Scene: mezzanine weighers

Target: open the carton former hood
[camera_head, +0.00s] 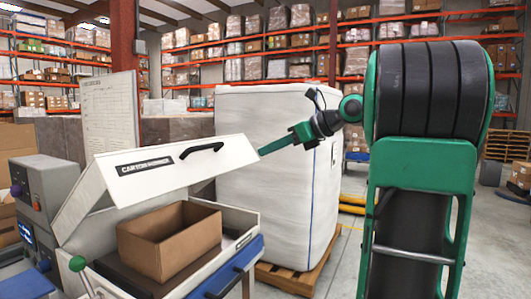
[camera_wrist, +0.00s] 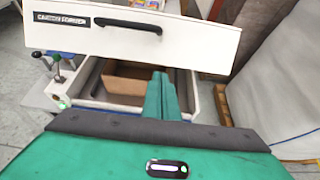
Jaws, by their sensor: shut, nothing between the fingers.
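The carton former hood (camera_head: 150,168) is a white lid with a black label and a black handle (camera_head: 201,150) on its front. It is tilted up at the front, with a wide gap above the white machine base (camera_head: 236,222). An open brown carton (camera_head: 172,240) sits inside the base. My gripper (camera_head: 262,152) is shut and empty, just right of the hood's front corner, apart from the handle. In the wrist view the hood (camera_wrist: 190,33) and its handle (camera_wrist: 128,25) lie beyond the shut fingers (camera_wrist: 160,80); the carton (camera_wrist: 125,84) shows below the hood.
A grey control box (camera_head: 45,195) stands left of the machine, and a lever with a green knob (camera_head: 78,264) is at its front. A tall white wrapped pallet load (camera_head: 275,170) stands close behind my gripper. Open floor lies to the right.

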